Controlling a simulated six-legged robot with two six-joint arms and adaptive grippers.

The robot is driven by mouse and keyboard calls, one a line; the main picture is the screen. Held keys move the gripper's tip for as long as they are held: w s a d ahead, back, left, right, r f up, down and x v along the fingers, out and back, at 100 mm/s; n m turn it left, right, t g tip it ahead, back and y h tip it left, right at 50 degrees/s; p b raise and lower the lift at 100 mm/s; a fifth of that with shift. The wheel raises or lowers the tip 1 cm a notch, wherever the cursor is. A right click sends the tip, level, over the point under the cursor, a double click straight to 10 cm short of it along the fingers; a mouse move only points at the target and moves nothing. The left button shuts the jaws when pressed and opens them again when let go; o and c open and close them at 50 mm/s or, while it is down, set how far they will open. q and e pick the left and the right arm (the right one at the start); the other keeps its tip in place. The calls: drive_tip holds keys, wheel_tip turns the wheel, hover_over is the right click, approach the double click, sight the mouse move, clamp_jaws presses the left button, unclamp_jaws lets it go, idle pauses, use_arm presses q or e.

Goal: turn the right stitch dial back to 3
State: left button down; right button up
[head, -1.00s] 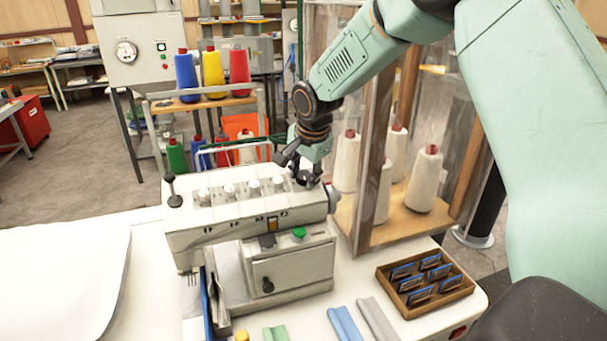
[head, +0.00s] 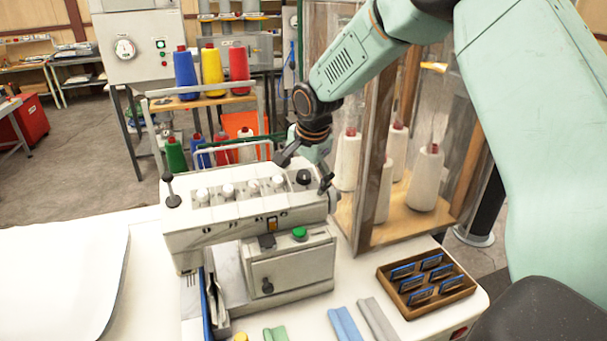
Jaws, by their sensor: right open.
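The sewing machine (head: 215,238) stands on the white table. My left gripper is not in view.
Several white knobs (head: 228,190) sit in a row left of the dial. A glazed wooden cabinet (head: 374,190) with white thread cones stands close on the right. A wooden tray (head: 425,285) of blue-edged pieces lies at the front right.

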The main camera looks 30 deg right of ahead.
sight(304, 174)
drive_tip(key=shift+d+r, duration=0.1)
drive_tip(key=shift+r, duration=0.25)
drive_tip(key=shift+v, duration=1.35)
drive_tip(key=shift+s+r, duration=0.25)
drive_tip(key=shift+r, duration=0.25)
